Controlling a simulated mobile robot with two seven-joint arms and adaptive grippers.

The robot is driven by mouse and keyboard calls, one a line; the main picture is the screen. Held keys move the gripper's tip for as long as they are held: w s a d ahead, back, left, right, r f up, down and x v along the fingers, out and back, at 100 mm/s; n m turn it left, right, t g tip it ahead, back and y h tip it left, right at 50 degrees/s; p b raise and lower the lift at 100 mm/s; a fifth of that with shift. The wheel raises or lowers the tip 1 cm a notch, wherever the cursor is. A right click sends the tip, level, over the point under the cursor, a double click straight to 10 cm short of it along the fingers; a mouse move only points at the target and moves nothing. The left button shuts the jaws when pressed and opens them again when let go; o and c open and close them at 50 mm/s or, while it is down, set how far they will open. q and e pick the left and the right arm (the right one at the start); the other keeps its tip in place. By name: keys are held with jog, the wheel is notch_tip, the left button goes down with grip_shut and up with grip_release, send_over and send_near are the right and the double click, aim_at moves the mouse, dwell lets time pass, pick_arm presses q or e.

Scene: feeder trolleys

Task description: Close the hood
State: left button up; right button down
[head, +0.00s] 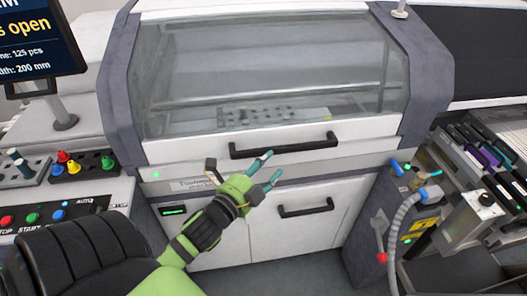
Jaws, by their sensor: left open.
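The hood (272,60) is a large clear window in a white frame, set between two grey side walls of the machine. A black bar handle (300,147) runs along its lower front edge. The hood looks low over the machine body; I cannot tell if a gap remains beneath it. My left gripper (270,167), at the end of the green arm, is open and empty. Its teal fingertips are just below the left part of the handle, and I see no grip on it. My right gripper is not in view.
A monitor (38,38) at the upper left reads "open" in part. A button panel (60,212) stands at the left. A white drawer front with a black handle (305,207) is below the hood. At the right are a grey hose (400,225) and a feeder trolley (490,160).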

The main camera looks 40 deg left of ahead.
pick_arm(q)
jog(key=shift+s, duration=0.4)
